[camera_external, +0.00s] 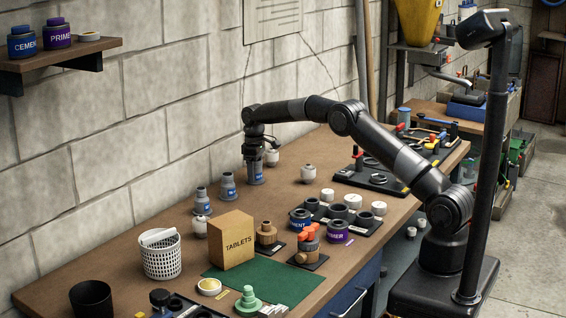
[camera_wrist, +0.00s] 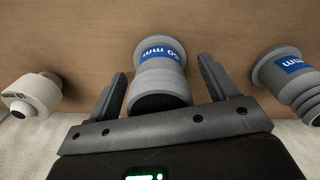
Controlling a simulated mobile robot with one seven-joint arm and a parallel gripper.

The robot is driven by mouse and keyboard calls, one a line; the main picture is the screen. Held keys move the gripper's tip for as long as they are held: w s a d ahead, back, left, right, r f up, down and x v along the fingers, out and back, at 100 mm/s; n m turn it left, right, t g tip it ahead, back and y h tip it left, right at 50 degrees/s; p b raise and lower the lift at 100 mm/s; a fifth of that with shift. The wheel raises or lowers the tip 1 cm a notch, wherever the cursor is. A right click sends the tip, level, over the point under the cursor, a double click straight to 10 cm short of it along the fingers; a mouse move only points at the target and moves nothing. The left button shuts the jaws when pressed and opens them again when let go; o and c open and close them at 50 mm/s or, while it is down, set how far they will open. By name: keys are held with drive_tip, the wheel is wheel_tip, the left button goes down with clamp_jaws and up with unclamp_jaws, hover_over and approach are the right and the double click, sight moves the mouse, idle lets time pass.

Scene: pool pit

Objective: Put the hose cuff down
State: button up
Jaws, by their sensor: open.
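A grey hose cuff with a blue "50 mm" label (camera_wrist: 163,68) stands between the fingers of my gripper (camera_wrist: 160,82) in the wrist view. The fingers are apart on either side of it, with a visible gap at the right. In the external view this cuff (camera_external: 256,174) is upright on the workbench (camera_external: 150,215) near the wall, directly under my gripper (camera_external: 254,154). Its upper part is hidden there by the gripper. A similar grey cuff with a blue label (camera_wrist: 288,72) stands to the right in the wrist view.
Two more grey cuffs (camera_external: 228,187) (camera_external: 201,203) stand to the left along the wall. White fittings stand close by, one near the gripper (camera_external: 272,157) and one to its right (camera_external: 307,174). A tablets box (camera_external: 232,241), white basket (camera_external: 161,257) and black tray (camera_external: 340,227) occupy the front.

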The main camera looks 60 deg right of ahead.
wheel_tip(320, 180, up, 11)
drive_tip(key=shift+r, duration=0.15)
drive_tip(key=s+a+r+m+t, duration=0.1)
drive_tip(key=s+a+r, duration=0.3)
drive_tip(key=s+r, duration=0.65)
drive_tip(key=s+a+r+m+t, duration=0.1)
drive_tip(key=s+a+r+t, duration=0.15)
drive_tip(key=s+r, duration=0.8)
drive_tip(key=s+a+f, duration=0.1)
drive_tip(key=s+f, duration=0.2)
drive_tip(key=s, duration=0.7)
drive_tip(key=s+a+f+m+t, duration=0.1)
drive_tip(key=s+f, duration=0.3)
drive_tip(key=s, duration=0.7)
drive_tip(key=s+a+f+t, duration=0.1)
drive_tip(key=s+f, duration=0.3)
drive_tip(key=s, duration=0.6)
drive_tip(key=shift+s+a+m, duration=0.25)
drive_tip(key=shift+a+m, duration=0.05)
drive_tip(key=shift+a, duration=0.4)
drive_tip(key=shift+o, duration=0.4)
